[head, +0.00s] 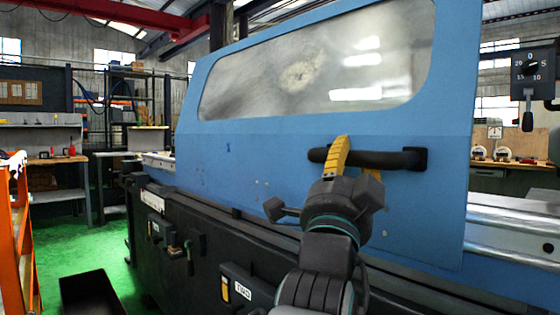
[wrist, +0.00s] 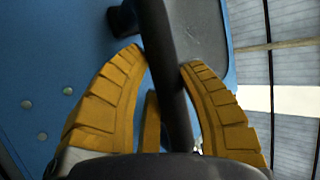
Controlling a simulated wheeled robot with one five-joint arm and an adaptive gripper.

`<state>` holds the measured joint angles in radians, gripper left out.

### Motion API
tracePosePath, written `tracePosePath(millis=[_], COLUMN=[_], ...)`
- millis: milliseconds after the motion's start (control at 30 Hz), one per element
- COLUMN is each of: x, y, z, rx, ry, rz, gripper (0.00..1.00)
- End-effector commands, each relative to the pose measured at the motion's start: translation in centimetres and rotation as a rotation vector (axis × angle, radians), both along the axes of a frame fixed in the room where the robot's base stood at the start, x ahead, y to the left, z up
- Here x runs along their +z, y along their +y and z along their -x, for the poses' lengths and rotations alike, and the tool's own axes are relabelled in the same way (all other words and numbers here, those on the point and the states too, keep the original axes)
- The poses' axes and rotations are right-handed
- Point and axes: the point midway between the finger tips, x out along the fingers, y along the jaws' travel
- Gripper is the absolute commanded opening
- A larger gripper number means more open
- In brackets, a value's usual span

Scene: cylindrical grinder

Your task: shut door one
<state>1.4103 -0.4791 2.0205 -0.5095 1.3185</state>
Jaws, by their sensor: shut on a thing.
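The door (head: 270,150) is a large blue sliding panel with a cloudy window (head: 320,70). It covers the middle of the grinder. Its black bar handle (head: 395,160) runs level across the lower right part. My gripper (head: 342,150) is at the left part of this handle, with yellow fingers on it. In the wrist view the two ribbed yellow fingers of my gripper (wrist: 163,65) stand on either side of the black handle bar (wrist: 165,60) and are closed on it. The blue door face (wrist: 60,60) fills the left behind them.
The grinder's dark base (head: 190,235) runs along below the door. Bare metal ways (head: 515,220) show to the right of it. A dial control box (head: 533,70) hangs at the far right. An orange frame (head: 15,215) stands at the left, with green floor (head: 75,245) beside it.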

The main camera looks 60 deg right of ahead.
Motion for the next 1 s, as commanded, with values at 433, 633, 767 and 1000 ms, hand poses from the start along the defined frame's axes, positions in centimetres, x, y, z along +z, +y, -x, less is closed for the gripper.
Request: tracePosePath(millis=[433, 633, 767, 1000], x=[0.0, 0.0, -0.2, -1.7], y=[0.0, 0.0, 0.4, 2.9], z=[0.1, 0.1, 0.1, 0.5], rx=[-0.002, -0.002, -0.002, -0.002], ry=[0.000, 0.000, 0.000, 0.000], rz=[0.000, 0.000, 0.000, 0.001], gripper=[0.63, 0.63, 0.63, 0.63])
